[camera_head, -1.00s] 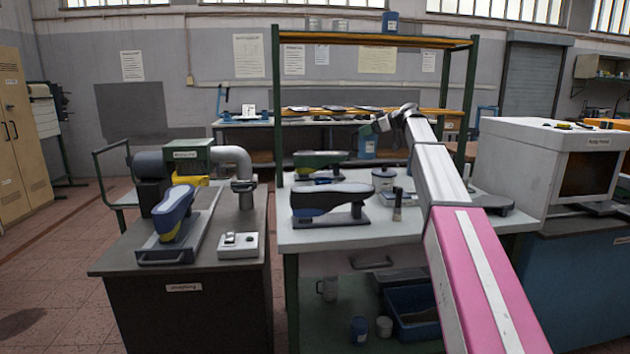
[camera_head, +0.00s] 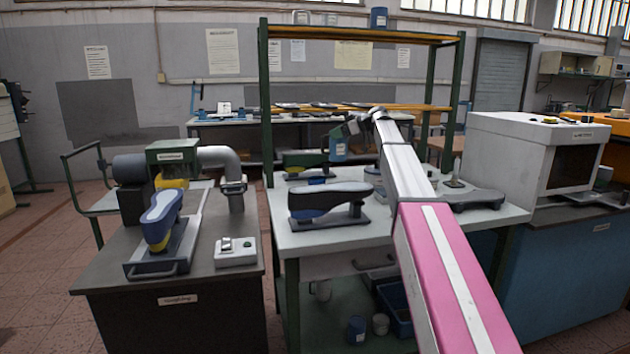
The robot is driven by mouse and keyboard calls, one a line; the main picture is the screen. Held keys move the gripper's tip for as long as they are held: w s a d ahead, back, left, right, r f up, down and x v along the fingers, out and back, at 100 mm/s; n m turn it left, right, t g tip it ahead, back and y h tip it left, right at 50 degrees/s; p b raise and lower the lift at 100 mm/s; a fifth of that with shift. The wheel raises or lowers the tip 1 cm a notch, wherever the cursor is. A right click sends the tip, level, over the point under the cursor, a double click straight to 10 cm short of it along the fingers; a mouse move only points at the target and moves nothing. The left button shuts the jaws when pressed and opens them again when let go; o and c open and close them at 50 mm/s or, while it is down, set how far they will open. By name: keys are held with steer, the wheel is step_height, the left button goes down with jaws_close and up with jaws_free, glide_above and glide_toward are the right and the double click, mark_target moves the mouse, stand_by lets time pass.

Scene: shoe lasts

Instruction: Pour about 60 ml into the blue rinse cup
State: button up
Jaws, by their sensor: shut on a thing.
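My gripper (camera_head: 353,126) is far off at the end of my arm, above the back of the middle bench (camera_head: 300,238). It is small, dark and seen partly from behind. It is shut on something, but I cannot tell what. A small blue cup (camera_head: 356,329) stands on the lower shelf under the bench, well below and away from my gripper. I cannot tell whether it is the rinse cup. Another blue container (camera_head: 379,18) stands on the top shelf. No liquid is visible.
A dark shoe last on a stand (camera_head: 325,203) is on the middle bench; a lidded pot (camera_head: 373,175) is partly behind my arm. A machine with a blue last (camera_head: 160,218) fills the left bench. A white oven-like box (camera_head: 520,150) stands right. Green shelf posts flank my arm.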

mark_target(337, 159)
step_height(337, 159, down, 11)
steer(key=shift+f, duration=0.1)
stand_by(0.4)
steer(key=shift+s+a, duration=0.1)
steer(key=shift+s, duration=0.05)
